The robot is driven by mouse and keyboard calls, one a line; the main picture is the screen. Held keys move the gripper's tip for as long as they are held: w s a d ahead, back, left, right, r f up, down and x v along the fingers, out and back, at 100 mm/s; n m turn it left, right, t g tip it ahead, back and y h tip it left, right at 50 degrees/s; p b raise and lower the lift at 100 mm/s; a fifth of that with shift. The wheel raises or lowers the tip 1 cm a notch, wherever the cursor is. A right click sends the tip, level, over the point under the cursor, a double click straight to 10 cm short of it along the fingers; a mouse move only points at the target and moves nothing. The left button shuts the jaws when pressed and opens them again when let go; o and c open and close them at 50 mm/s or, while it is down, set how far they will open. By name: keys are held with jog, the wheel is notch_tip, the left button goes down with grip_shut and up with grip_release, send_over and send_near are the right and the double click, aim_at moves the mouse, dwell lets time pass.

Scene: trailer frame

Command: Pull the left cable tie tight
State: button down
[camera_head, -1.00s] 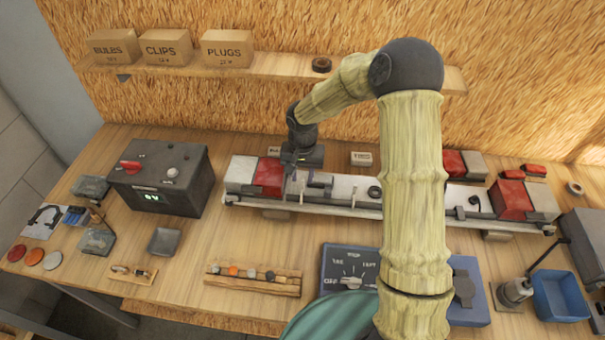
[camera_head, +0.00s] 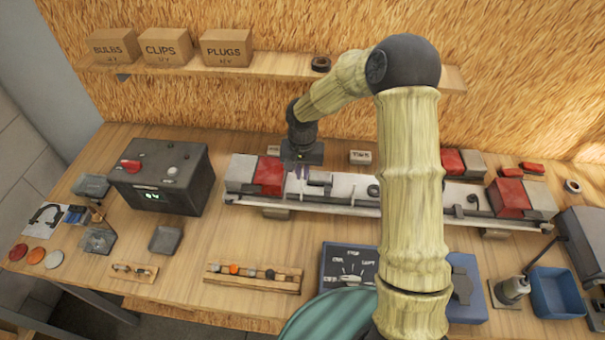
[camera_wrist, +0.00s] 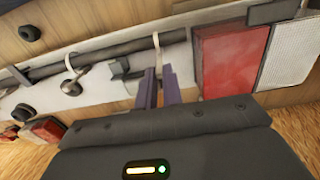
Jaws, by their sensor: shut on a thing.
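The left cable tie is a thin pale loop (camera_wrist: 157,42) around the dark cable (camera_wrist: 110,50), beside the red lamp (camera_wrist: 222,62) in the wrist view. Its tail runs down between the fingertips of my gripper (camera_wrist: 160,78), which is shut on it. The fingers stand close together, and the tail's lower end is hidden. In the head view my gripper (camera_head: 301,171) is over the left part of the pale trailer bar (camera_head: 340,194), just right of the red lamp (camera_head: 269,176). A second pale tie (camera_wrist: 75,74) shows farther left in the wrist view.
A black control box (camera_head: 165,178) stands left of the bar. The shelf (camera_head: 275,66) with cartons runs behind. Bare table lies between the rack and the bar.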

jog(key=shift+r, duration=0.6)
jog(key=shift+f, duration=0.1)
jog(key=c, duration=1.5)
grip_release()
notch_tip(320, 180, up, 17)
jog(key=b, duration=0.3)
jog(key=shift+r, duration=0.2)
jog(key=s+d+f+n+t, duration=0.1)
jog(key=s+d+f, duration=0.3)
jog(key=s, duration=0.6)
jog(key=s+d+f+n+t, duration=0.1)
jog(key=s+d+f, duration=0.4)
jog(key=s+d, duration=0.2)
jog(key=s, duration=0.2)
jog(key=shift+s+f+t, duration=0.15)
jog(key=shift+s+t, duration=0.15)
jog(key=shift+s, duration=0.05)
